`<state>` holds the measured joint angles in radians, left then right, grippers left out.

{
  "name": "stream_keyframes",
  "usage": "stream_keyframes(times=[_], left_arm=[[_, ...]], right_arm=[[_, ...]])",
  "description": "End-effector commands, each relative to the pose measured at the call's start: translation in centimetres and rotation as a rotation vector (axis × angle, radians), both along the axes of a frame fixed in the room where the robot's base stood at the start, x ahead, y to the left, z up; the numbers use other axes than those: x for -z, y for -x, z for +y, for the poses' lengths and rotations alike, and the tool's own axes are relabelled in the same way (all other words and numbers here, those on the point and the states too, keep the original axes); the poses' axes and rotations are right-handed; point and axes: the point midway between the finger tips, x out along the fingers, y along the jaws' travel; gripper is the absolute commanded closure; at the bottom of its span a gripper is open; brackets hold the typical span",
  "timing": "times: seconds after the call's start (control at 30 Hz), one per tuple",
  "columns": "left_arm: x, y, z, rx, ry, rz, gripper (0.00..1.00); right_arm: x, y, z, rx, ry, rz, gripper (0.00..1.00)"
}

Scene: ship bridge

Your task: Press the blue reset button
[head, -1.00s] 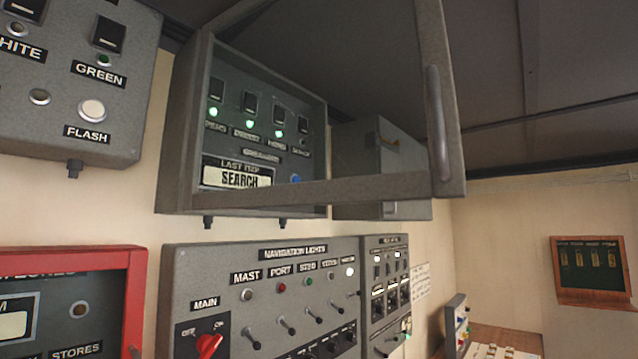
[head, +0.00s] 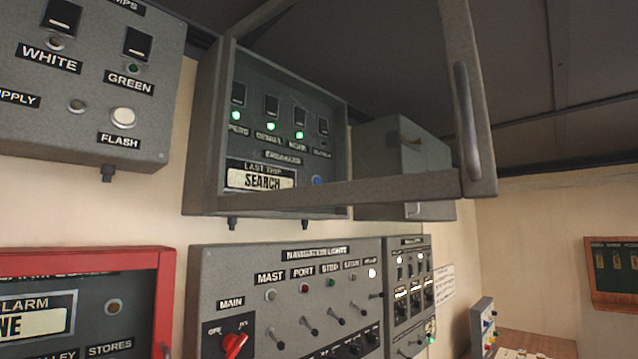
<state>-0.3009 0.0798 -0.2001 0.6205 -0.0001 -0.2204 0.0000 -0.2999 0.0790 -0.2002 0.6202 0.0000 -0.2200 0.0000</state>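The blue button (head: 317,181) sits at the lower right inside a grey wall box (head: 205,150), just right of a "LAST TRIP: SEARCH" display (head: 261,178). The box's framed door (head: 470,120) stands swung open toward me, with a vertical handle on its outer edge. The door's lower bar passes just below the button in the picture. Three of the breaker switches in the box have lit green lamps; the rightmost lamp looks dark. Neither of my grippers is in view.
A navigation lights panel (head: 290,300) with a red main switch is below the box. A signal lamp panel (head: 90,90) is at upper left, a red-framed alarm box (head: 165,290) at lower left. Another grey box (head: 400,165) stands to the right. The open door juts into the space ahead.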

Motion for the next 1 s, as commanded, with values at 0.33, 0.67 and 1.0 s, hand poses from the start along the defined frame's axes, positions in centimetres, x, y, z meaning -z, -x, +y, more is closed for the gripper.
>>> stream_keyframes(times=[0.33, 0.67, 1.0], left_arm=[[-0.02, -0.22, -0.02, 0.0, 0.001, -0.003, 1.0], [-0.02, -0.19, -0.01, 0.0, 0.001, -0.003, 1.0], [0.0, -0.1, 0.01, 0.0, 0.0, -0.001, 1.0]], right_arm=[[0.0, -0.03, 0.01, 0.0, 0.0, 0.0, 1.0], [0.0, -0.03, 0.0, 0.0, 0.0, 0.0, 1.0], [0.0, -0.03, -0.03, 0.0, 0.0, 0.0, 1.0]])
